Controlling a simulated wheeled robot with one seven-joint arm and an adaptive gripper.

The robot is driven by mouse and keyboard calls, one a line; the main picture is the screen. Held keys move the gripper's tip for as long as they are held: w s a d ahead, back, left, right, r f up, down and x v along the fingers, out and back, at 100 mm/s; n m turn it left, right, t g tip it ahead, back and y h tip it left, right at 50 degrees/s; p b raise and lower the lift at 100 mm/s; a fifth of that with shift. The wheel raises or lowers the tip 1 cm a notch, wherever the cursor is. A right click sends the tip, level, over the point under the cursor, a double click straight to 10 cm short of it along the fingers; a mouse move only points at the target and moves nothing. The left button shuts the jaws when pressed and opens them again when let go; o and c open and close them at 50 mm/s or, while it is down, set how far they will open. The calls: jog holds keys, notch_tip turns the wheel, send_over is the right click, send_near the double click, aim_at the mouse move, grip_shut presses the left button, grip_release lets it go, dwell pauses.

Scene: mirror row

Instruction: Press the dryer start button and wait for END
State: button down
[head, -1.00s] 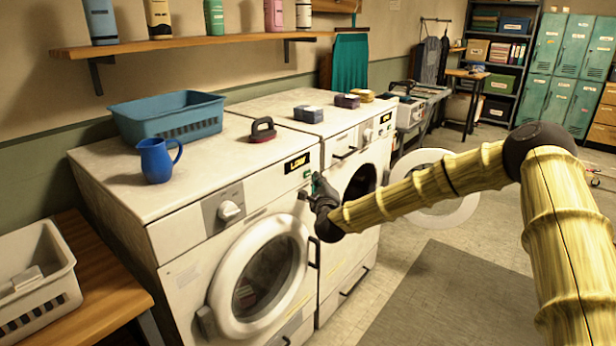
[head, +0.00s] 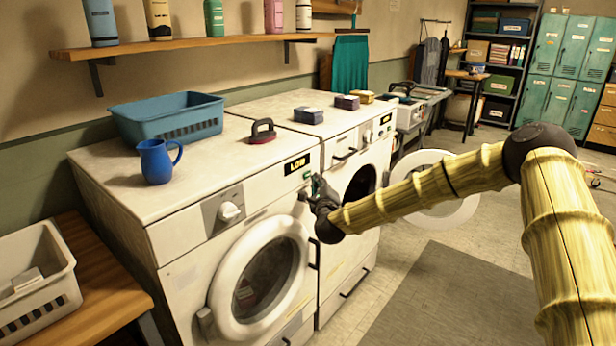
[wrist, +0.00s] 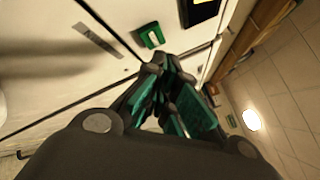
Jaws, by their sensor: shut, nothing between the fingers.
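The front-left white machine (head: 180,285) has a round glass door, shut, with something dim behind the glass. Its black display (head: 297,165) shows yellow text that looks like LOW. A small green button (head: 307,175) sits below the display. In the wrist view the green button (wrist: 150,36) is in its frame, close beyond my fingertips, and the dark display (wrist: 200,10) is partly cut off. My gripper (head: 316,186), dark with green finger pads, is shut and empty at the machine's right front edge. Its fingertips (wrist: 163,68) look just short of the button; contact cannot be made out.
A second white machine (head: 345,150) stands to the right, its round door (head: 445,205) swung open near my arm. A blue jug (head: 157,160), a blue basket (head: 170,115) and a dark-handled brush (head: 262,130) are on the left machine. The floor in front is clear.

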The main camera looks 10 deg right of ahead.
jog(key=shift+w+a, duration=0.1)
dwell(0.3)
jog(key=shift+w+a+b, duration=0.25)
jog(key=shift+b, duration=0.25)
jog(key=shift+w+a, duration=0.2)
jog(key=shift+w, duration=0.1)
dwell(0.7)
jog(key=shift+s+d+b, duration=0.1)
jog(key=shift+b, duration=0.2)
jog(key=shift+s+d, duration=0.4)
jog(key=shift+s, duration=0.15)
jog(key=s+d, duration=0.1)
jog(key=s, duration=0.1)
jog(key=s+d+b, duration=0.1)
jog(key=s+d, duration=0.1)
dwell(0.7)
dwell(0.5)
